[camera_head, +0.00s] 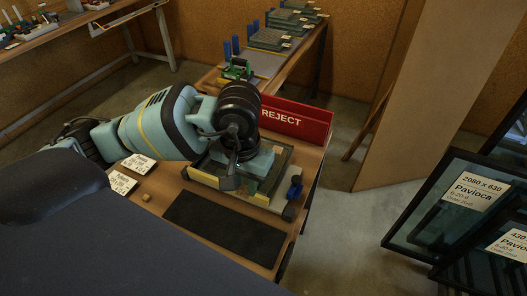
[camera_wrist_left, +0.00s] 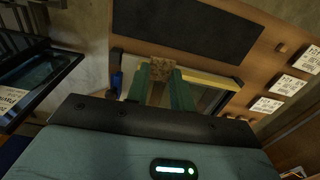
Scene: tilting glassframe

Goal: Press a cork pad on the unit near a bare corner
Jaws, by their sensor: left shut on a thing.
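The glass unit lies flat on the wooden bench in a frame with yellowish edges (camera_head: 203,177), partly hidden under my left arm. It also shows in the left wrist view, with a pale yellow edge (camera_wrist_left: 213,79). My left gripper (camera_head: 250,188) is over the unit's near side. In the left wrist view its green fingers (camera_wrist_left: 162,85) are shut on a small brown cork pad (camera_wrist_left: 162,66), which sits at the fingertips by the near edge. Whether the pad touches the glass I cannot tell. My right gripper is in neither view.
A black mat (camera_head: 225,228) lies in front of the unit. A loose cork-coloured piece (camera_head: 146,197) and white labels (camera_head: 122,183) lie to the left. A blue part (camera_head: 294,189) stands at the right corner. A red REJECT bin (camera_head: 295,119) is behind.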

